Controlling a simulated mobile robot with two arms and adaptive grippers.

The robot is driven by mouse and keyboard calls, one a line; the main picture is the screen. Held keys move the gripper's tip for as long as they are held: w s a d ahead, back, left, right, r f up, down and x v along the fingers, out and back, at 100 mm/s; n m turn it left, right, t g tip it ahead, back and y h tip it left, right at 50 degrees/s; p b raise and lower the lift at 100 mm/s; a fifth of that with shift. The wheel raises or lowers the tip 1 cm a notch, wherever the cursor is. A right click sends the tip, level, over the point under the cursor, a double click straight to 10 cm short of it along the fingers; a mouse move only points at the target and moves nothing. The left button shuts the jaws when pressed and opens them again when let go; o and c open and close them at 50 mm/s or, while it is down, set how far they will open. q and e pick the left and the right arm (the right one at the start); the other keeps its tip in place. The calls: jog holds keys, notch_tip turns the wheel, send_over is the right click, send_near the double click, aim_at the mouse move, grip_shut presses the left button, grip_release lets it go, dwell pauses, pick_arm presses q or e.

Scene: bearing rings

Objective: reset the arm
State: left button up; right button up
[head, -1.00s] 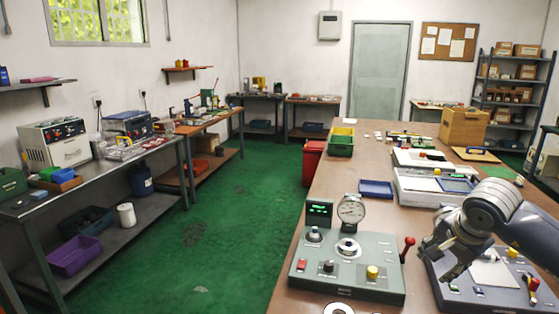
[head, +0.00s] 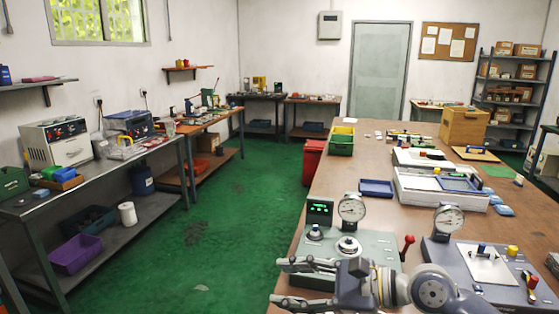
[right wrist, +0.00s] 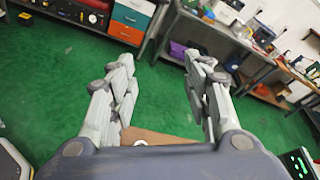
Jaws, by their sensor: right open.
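My right gripper (head: 283,283) is in the lower middle of the head view, its arm coming in from the right. Its two fingers point left and are spread apart with nothing between them. It is in front of the grey-green gauge device (head: 378,244) and hides that device's front part. In the right wrist view the open fingers (right wrist: 162,70) point out over the green floor, past a brown table corner (right wrist: 155,136). My left gripper is not in view.
The brown workbench (head: 345,168) carries a second gauge device (head: 462,262) at right, a red-knobbed lever (head: 406,243), white machines (head: 440,190) and a blue tray (head: 376,188). The green floor (head: 240,220) left of it is clear. A side bench (head: 105,175) stands further left.

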notch_tip(320, 180, up, 8)
jog(key=s+a+m+t+y, duration=0.15)
jog(key=m+t+y, duration=0.4)
jog(key=m, duration=0.55)
jog(key=w+d+f+m+t+h, duration=0.1)
jog(key=w+d+m+t+h, duration=0.1)
jog(key=d+m+t+h, duration=0.5)
jog(key=w+d+m+t+h, duration=0.1)
jog(key=d+m+t+h, duration=0.15)
jog(key=m, duration=0.85)
jog(key=s+d+f+m+g+h, duration=0.25)
jog(key=d+f+m+h, duration=0.3)
jog(key=f+m, duration=0.3)
jog(key=s+d+f+m+g+h, duration=0.1)
jog(key=d+f+m+g+h, duration=0.2)
jog(key=d+f+m+h, duration=0.45)
jog(key=s+a+f+m+g+y, duration=0.3)
jog(key=s+f+m+g, duration=0.7)
jog(key=s+f, duration=1.25)
jog(key=s+f+n+g, duration=0.1)
jog(key=s+f+g, duration=0.2)
jog(key=f, duration=2.3)
jog(key=s+d+f, duration=0.3)
jog(key=s+f, duration=1.1)
jog(key=s, duration=0.2)
jog(key=shift+s+n+g, duration=0.25)
jog(key=shift+n+g, duration=0.05)
jog(key=shift+g, duration=0.05)
